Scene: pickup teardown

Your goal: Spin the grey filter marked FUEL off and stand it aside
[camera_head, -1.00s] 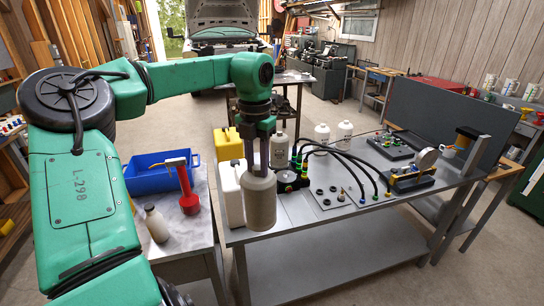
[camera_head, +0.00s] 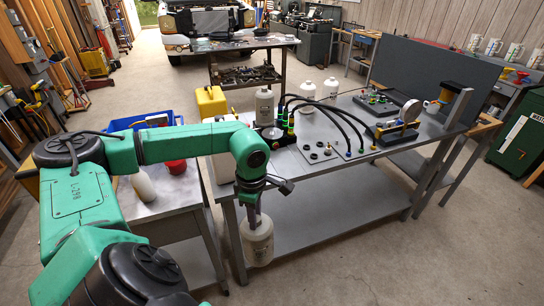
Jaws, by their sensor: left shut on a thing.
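My left gripper (camera_head: 251,212) points down and is shut on the neck of a pale grey-white bottle (camera_head: 258,245). The bottle hangs upright in front of the workbench's near edge, and small marking on it cannot be read. I cannot make out a grey filter marked FUEL. A dark and amber cylinder (camera_head: 450,95) stands by an upright bracket at the bench's right end, with no readable label. My right gripper is not in view.
The grey workbench (camera_head: 330,195) carries black hoses (camera_head: 340,115), a gauge fixture (camera_head: 408,115) and several white bottles (camera_head: 264,106). Floor is clear in front of the bench.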

